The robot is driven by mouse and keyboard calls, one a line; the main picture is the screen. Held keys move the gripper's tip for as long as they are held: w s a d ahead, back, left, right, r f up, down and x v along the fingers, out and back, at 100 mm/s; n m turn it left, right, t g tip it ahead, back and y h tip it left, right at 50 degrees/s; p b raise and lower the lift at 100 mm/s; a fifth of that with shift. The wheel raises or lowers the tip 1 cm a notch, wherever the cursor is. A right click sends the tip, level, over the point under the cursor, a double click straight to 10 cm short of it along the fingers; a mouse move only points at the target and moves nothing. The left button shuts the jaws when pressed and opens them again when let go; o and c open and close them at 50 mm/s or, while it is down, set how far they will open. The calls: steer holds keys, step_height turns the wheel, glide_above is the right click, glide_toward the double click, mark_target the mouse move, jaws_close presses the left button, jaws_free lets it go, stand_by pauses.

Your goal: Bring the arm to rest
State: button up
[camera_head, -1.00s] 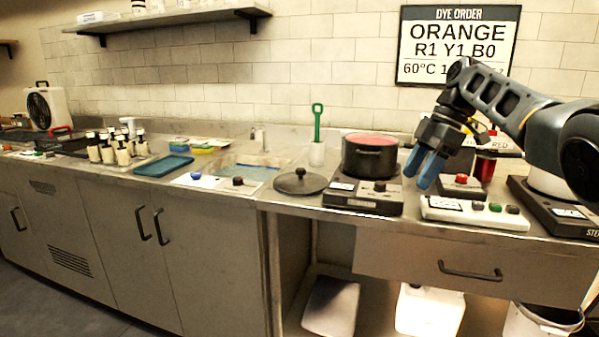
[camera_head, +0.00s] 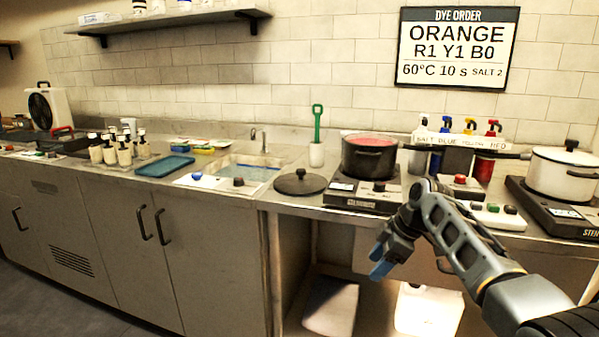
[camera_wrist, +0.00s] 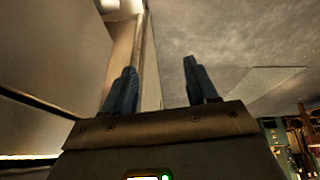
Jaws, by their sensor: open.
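My gripper (camera_head: 381,263) is in front of the counter in the head view, below the worktop edge and apart from everything, with its blue fingers pointing down and to the left. In the wrist view my gripper (camera_wrist: 160,88) shows two blue fingers spread apart with nothing between them. My arm reaches in from the lower right of the head view and covers part of the drawer front.
On the worktop above stand a black pot (camera_head: 369,157) of red liquid on a hot plate (camera_head: 352,193), a black lid (camera_head: 300,182), dye bottles (camera_head: 484,165) and a white pot (camera_head: 563,172). White containers (camera_head: 416,309) stand on the low shelf. The floor at left is clear.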

steer(key=s+a+f+m+t, duration=0.25)
steer(key=s+f, duration=0.35)
steer(key=f, duration=0.3)
steer(key=s+a+f+m+t, duration=0.1)
steer(key=s+a+f+m, duration=0.15)
steer(key=s+f, duration=0.5)
steer(key=s+f+m+t+h+p, duration=0.1)
steer(key=s+f+m+t, duration=0.15)
steer(key=s, duration=0.55)
steer(key=s+f+m+t, duration=0.15)
steer(key=s+f, duration=0.25)
steer(key=s, duration=0.5)
steer(key=s+d+r+m+t+h, duration=0.15)
steer(key=s+r, duration=0.25)
steer(key=s, duration=0.5)
steer(key=s+d+r+m+t+h, duration=0.1)
steer(key=s+d+r+m, duration=0.2)
steer(key=s, duration=0.6)
steer(key=s+d+r+t, duration=0.1)
steer(key=s+r, duration=0.3)
steer(key=r, duration=0.3)
steer(key=s+d+r+m+t, duration=0.1)
steer(key=s+r, duration=0.4)
steer(key=r, duration=0.3)
steer(key=s+d+r+m+t+h+p, duration=0.1)
steer(key=s+r, duration=0.3)
steer(key=r, duration=0.3)
steer(key=shift+s+r, duration=0.35)
steer(key=shift+r, duration=0.05)
